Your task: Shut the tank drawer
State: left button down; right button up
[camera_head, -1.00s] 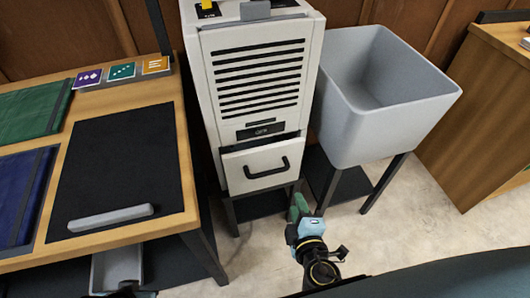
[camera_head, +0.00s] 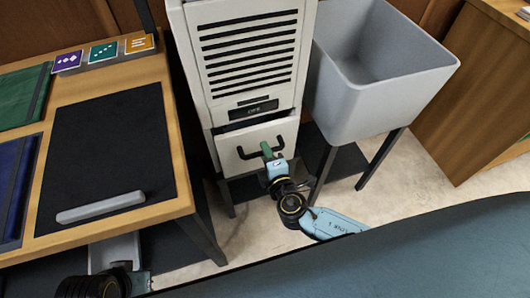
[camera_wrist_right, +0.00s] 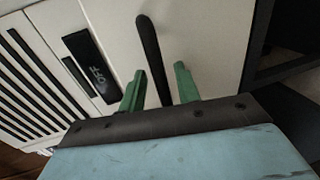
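The tank drawer (camera_head: 228,158) is the white front with a black handle (camera_head: 243,155) at the bottom of the white slatted machine (camera_head: 250,50). A dark gap shows above the drawer front, so it seems to stand slightly out. My right gripper (camera_head: 267,148) is at the handle. In the right wrist view its two green fingers (camera_wrist_right: 160,84) are apart, one on each side of the black handle (camera_wrist_right: 147,45). I cannot tell whether they touch it.
A grey tub (camera_head: 380,95) on dark legs stands right of the machine. A wooden table (camera_head: 180,130) with a black mat (camera_head: 105,150) and a grey bar (camera_head: 100,207) stands left. A wooden cabinet (camera_head: 470,110) is at the far right. Light floor (camera_head: 405,190) shows between.

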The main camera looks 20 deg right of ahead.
pick_arm(q)
jog(key=shift+d+r, duration=0.1)
jog(key=shift+r, duration=0.25)
pick_arm(e)
jog(key=shift+w+f, duration=0.1)
jog(key=shift+w, duration=0.55)
grip_shut()
